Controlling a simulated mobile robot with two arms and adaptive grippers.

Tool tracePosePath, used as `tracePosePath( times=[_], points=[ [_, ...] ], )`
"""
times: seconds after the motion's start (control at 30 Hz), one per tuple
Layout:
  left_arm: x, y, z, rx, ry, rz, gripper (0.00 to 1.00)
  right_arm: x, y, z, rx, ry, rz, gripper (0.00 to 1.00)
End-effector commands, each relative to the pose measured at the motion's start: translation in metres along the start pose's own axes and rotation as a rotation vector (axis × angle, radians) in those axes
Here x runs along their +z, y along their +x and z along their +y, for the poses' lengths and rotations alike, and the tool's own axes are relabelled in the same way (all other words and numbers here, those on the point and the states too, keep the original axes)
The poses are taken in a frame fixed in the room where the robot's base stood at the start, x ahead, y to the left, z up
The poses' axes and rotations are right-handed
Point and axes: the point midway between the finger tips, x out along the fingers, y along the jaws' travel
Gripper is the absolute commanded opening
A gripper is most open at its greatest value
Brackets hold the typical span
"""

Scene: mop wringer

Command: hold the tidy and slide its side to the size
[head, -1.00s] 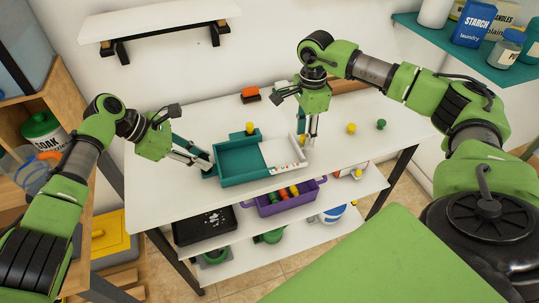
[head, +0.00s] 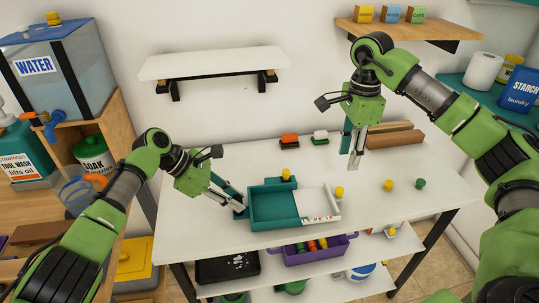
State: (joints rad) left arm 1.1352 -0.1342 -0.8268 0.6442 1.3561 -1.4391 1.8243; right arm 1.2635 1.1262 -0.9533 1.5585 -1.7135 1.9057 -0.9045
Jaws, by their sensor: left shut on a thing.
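The tidy (head: 273,224) is a teal open tray on the white table, with a white section (head: 315,201) at its right side. Small coloured marks (head: 320,218) line the white section's front; they are too small to read. My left gripper (head: 240,208) is shut on the tidy's left wall; its fingertips partly hide that wall. My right gripper (head: 353,155) is raised above the table, behind and right of the tidy. It touches nothing, and its two fingers look apart with nothing between them.
Yellow caps stand behind the tidy (head: 286,174), by its right end (head: 339,192) and farther right (head: 388,185), near a green cap (head: 420,183). Orange (head: 289,141) and white (head: 320,138) brushes and brown blocks (head: 395,137) lie at the back. A purple bin (head: 318,254) is below.

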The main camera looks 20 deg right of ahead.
Motion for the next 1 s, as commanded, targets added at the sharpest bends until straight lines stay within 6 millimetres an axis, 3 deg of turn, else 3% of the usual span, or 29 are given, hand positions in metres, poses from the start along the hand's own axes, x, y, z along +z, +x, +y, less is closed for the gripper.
tracePosePath(
  times=[0.43, 0.47, 0.5, 0.53, 0.87, 1.0],
  points=[
    [0.001, 0.0, 0.0, 0.0, 0.001, -0.001, 0.0, 0.0, 0.001, 0.0, 0.0, 0.0, 0.0, 0.36],
    [0.001, 0.0, 0.0, 0.0, 0.001, -0.001, 0.25, 0.0, 0.001, 0.0, 0.0, 0.0, 0.0, 0.36],
    [0.001, 0.0, 0.0, 0.0, 0.001, -0.001, 0.36, 0.0, 0.001, 0.0, 0.0, 0.0, 0.0, 0.36],
    [0.001, 0.0, 0.0, 0.0, 0.001, -0.001, 0.4, 0.0, 0.001, 0.0, 0.0, 0.0, 0.0, 0.36],
    [0.0, -0.001, 0.0, 0.0, 0.0, 0.0, 0.4, 0.0, 0.001, 0.0, 0.0, 0.0, 0.0, 0.36],
    [0.0, -0.013, 0.001, 0.003, 0.0, -0.001, 0.4, 0.0, 0.001, 0.0, 0.0, 0.0, 0.0, 0.36]
  ],
)
